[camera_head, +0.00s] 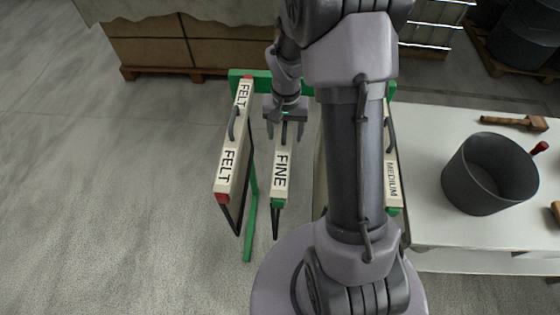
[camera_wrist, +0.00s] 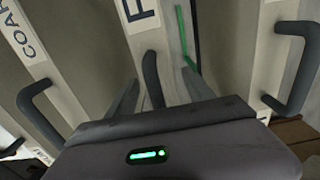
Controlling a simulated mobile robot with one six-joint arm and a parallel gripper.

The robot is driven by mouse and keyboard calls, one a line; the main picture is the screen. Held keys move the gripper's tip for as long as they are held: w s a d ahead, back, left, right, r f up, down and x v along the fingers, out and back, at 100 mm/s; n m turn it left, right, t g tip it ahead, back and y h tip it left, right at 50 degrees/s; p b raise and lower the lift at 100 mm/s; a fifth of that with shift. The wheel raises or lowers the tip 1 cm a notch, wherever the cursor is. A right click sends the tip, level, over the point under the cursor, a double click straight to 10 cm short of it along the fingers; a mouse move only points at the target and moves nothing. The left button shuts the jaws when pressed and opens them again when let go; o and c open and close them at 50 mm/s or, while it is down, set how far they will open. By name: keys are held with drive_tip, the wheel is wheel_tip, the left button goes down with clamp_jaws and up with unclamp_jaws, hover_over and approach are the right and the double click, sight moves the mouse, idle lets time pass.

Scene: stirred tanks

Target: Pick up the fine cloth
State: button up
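The fine cloth (camera_head: 280,172) hangs in a cream-barred frame marked FINE with a green end, between the felt and my arm. My gripper (camera_head: 285,126) is over the far part of its bar, at the dark handle. In the wrist view its bar (camera_wrist: 142,16) is at the top centre and its handle (camera_wrist: 152,80) stands between the two spread fingers of my gripper (camera_wrist: 163,90). Gaps show on both sides of the handle, so the gripper looks open. The lower end of the handle is hidden by the gripper body.
The felt (camera_head: 228,165) hangs close on the left, the medium cloth (camera_head: 391,180) on the right. The coarse cloth (camera_wrist: 30,45) is beside the fine one in the wrist view. A green rack (camera_head: 249,225) holds them. A white table (camera_head: 425,228) bears a grey bucket (camera_head: 485,180).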

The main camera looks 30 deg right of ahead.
clamp_jaws()
drive_tip(key=shift+r, duration=0.15)
